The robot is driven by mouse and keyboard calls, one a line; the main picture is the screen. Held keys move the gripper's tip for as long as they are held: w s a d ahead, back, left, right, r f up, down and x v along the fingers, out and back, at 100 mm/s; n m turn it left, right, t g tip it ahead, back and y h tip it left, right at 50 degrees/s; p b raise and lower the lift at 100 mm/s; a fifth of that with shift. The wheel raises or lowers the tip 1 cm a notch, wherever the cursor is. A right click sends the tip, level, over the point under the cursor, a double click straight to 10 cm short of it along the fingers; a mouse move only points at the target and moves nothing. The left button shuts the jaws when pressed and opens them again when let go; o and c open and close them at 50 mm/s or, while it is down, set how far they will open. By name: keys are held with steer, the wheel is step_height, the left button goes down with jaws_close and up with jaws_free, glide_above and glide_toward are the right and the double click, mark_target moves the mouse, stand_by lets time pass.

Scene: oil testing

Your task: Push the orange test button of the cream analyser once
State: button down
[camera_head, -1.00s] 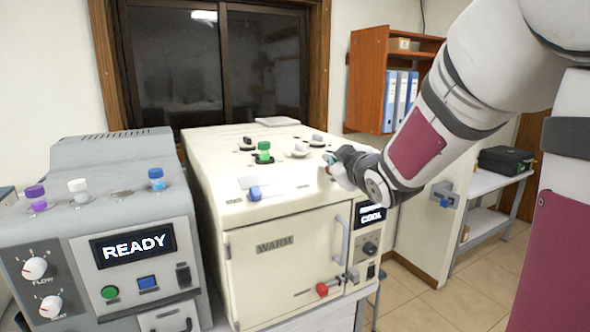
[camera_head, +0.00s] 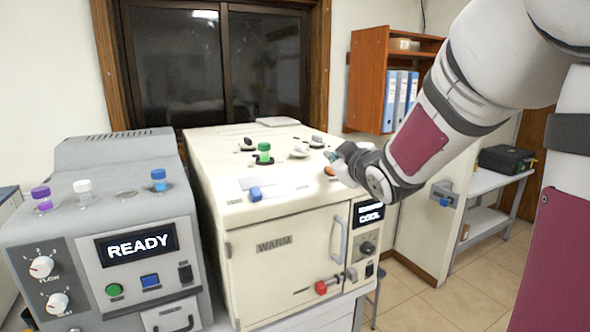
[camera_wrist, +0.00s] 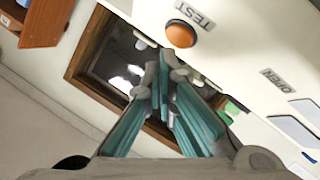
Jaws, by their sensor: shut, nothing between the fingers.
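The cream analyser (camera_head: 290,232) stands in the middle of the head view. Its orange test button (camera_head: 329,171) shows as a small patch on the right part of the top, beside my gripper. In the wrist view the round button (camera_wrist: 180,35) sits beside its TEST label (camera_wrist: 195,16). My gripper (camera_head: 333,160) is shut and empty, low over the analyser's top at the right. In the wrist view the closed fingertips (camera_wrist: 166,68) are just below the button and look apart from it, though depth is hard to judge.
A grey analyser (camera_head: 95,220) reading READY stands at the left. A side table (camera_head: 500,190) with a black case is at the right.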

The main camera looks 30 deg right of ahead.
steer(key=s+r+p, duration=0.1)
steer(key=r, duration=0.1)
steer(key=s+r+p, duration=0.2)
stand_by(0.3)
steer(key=shift+w, duration=0.1)
stand_by(0.5)
steer(key=s+a+f+m+g+y, duration=0.1)
steer(key=s+a+f+g, duration=0.2)
steer(key=s+a, duration=0.3)
steer(key=s+a+f+m+g+y+b, duration=0.1)
steer(key=s+a, duration=0.5)
steer(key=s, duration=0.6)
steer(key=s+a+f+m+g+y, duration=0.1)
steer(key=s+a+f+g, duration=0.3)
steer(key=s, duration=0.6)
steer(key=a+m+g, duration=0.1)
steer(key=a+g, duration=0.1)
steer(key=a, duration=0.1)
steer(key=shift+f+m, duration=0.3)
steer(key=shift+f, duration=0.05)
